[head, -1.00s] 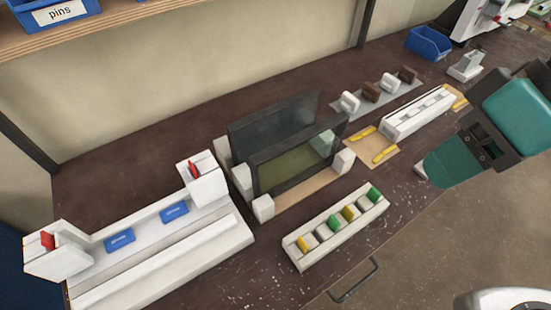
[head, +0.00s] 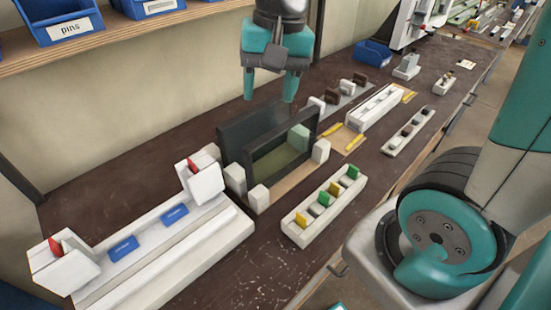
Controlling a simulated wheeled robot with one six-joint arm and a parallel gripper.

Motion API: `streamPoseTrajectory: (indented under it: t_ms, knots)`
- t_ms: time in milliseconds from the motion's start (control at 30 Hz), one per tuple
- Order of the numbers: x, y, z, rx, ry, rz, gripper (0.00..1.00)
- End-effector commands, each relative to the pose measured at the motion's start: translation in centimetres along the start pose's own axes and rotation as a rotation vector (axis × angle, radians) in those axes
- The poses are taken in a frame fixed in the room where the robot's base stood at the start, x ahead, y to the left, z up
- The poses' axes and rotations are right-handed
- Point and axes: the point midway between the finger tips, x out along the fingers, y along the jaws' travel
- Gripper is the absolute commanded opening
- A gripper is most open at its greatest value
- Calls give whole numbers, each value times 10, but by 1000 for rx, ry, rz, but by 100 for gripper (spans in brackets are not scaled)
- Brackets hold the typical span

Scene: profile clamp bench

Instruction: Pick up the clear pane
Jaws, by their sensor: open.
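Two dark-edged panes stand upright, one behind the other, in a rack with white corner blocks (head: 259,197) at the middle of the bench. The front pane (head: 285,158) is see-through inside its dark frame, with an olive-green tint. The rear pane (head: 235,133) looks dark grey; its lower part is hidden by the front one. I cannot tell for sure which is the clear pane. My gripper (head: 269,97) is open and empty, pointing down. In the picture its fingertips are just above the rear pane's top edge, apparently not touching.
A long white clamp fixture (head: 160,240) with red tabs and blue labels lies at the left. A white holder (head: 298,232) with green and yellow blocks sits in front. White rails (head: 374,108) and yellow strips lie right. A shelf (head: 130,22) with blue bins hangs at upper left.

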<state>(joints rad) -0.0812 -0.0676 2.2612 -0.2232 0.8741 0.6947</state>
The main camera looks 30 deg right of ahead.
Motion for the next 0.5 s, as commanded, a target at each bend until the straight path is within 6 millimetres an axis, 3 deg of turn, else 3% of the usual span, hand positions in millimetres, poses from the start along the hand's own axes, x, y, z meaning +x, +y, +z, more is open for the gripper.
streamPoseTrajectory:
  t_ms: [33, 100, 200, 367, 500]
  knots:
    - [8, 10, -26, 186, 12, 32, 55]
    - [10, 23, -56, 439, 34, 72, 55]
    - [11, 40, -86, 717, 63, 109, 55]
    - [16, 54, -106, 929, 86, 135, 55]
    - [38, 57, -106, 947, 85, 141, 55]
